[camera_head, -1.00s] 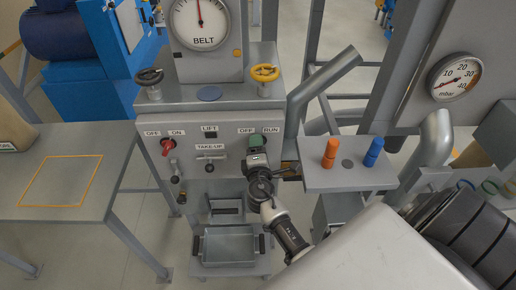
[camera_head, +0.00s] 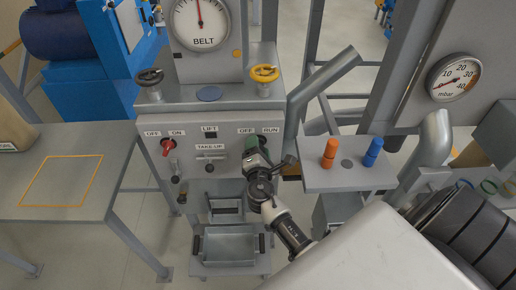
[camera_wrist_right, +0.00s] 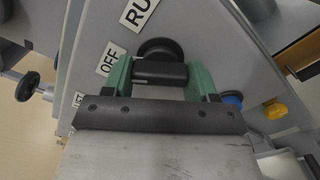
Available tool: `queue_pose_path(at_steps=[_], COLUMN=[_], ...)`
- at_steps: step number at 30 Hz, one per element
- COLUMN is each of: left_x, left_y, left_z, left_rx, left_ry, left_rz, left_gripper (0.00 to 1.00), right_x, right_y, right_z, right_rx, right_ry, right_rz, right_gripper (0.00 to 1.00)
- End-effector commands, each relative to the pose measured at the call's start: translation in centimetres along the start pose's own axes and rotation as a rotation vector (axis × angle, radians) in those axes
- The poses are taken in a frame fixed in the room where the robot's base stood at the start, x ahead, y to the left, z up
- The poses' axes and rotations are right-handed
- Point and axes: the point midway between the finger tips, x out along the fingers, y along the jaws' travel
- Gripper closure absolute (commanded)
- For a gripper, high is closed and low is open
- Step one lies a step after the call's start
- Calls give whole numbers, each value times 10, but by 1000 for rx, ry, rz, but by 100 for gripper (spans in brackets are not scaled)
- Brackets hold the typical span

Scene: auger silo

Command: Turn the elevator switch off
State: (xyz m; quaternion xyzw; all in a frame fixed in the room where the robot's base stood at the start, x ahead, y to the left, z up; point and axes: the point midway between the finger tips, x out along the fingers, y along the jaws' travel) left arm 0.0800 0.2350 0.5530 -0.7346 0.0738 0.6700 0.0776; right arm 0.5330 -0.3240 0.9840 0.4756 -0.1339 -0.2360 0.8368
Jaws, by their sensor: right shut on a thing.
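A grey control panel (camera_head: 200,190) carries two labelled switches below the belt gauge. The right one, marked OFF and RUN, is a black rotary knob (camera_wrist_right: 158,48) with a bar handle. My right gripper (camera_head: 255,146) is at this knob, and its green fingers are shut on the bar in the right wrist view (camera_wrist_right: 160,76). In the head view the gripper hides the knob. The left switch, marked OFF and ON, has a red handle (camera_head: 167,147). A LIFT label (camera_head: 209,128) is between them. My left gripper is not in view.
Yellow (camera_head: 264,74) and black (camera_head: 149,77) handwheels stand on the panel's top ledge. A shelf (camera_head: 345,180) with orange (camera_head: 329,152) and blue (camera_head: 373,152) pegs is close to the right of my gripper. A grey tray (camera_head: 228,245) is below.

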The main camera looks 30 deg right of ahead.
Motion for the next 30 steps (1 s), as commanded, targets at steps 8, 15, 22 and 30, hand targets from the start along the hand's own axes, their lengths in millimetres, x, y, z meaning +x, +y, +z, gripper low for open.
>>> queue_pose_path(at_steps=[8,15,22,30], left_x=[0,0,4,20], left_y=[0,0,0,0], left_z=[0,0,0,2], left_rx=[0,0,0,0], left_ry=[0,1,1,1], left_rz=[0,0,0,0], left_gripper=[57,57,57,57], right_x=[1,0,-12,-66], right_y=[1,0,-2,-4], right_z=[2,1,-1,-2], right_rx=[-5,-3,-2,-1], right_ry=[-4,-2,0,0], right_rz=[3,2,1,0], right_gripper=[26,17,17,17])
